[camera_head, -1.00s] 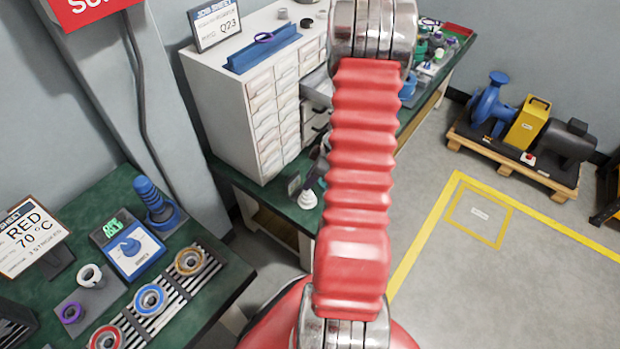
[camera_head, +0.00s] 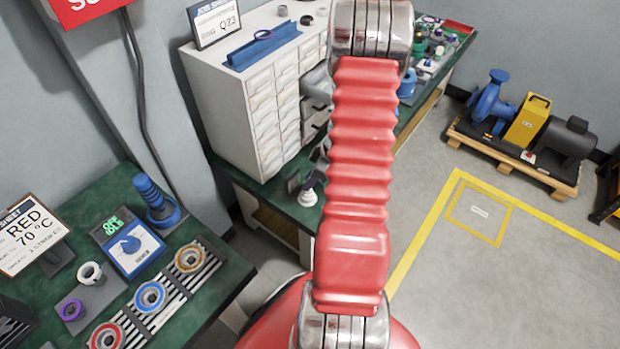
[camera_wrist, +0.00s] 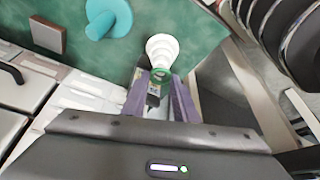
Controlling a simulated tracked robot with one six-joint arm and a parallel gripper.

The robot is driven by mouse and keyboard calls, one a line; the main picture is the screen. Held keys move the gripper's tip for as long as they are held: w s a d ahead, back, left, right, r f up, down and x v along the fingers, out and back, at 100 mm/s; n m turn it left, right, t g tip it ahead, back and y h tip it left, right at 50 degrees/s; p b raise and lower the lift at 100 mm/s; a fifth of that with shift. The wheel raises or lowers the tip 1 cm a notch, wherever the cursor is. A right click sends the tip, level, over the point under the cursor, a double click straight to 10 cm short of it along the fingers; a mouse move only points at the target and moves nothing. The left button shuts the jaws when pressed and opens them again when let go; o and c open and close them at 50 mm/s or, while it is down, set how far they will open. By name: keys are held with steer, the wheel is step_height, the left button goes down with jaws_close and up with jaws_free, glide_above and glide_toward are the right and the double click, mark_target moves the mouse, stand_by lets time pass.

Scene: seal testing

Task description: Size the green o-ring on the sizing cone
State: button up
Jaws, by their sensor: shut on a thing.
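The sizing cone is white and stepped. In the wrist view the cone (camera_wrist: 162,48) stands on the green bench just beyond my fingertips. In the head view the cone (camera_head: 308,197) shows at the near end of the rear bench, just left of my arm. The green o-ring (camera_wrist: 158,76) is between the purple fingers of my gripper (camera_wrist: 160,88), which is shut on it. The ring lines up with the narrow end of the cone; I cannot tell whether it is around it. My arm hides the ring and most of the gripper in the head view.
A white drawer cabinet (camera_head: 245,105) stands close beside the cone. A small brown block (camera_wrist: 47,35) and a teal round-based thing (camera_wrist: 110,18) are near it on the bench. A second bench (camera_head: 215,285) at left holds a rack with coloured rings (camera_head: 150,297).

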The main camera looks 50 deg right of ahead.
steer(key=shift+f, duration=1)
steer(key=o, duration=1.1)
steer(key=shift+c, duration=0.2)
step_height(320, 180, up, 9)
stand_by(0.6)
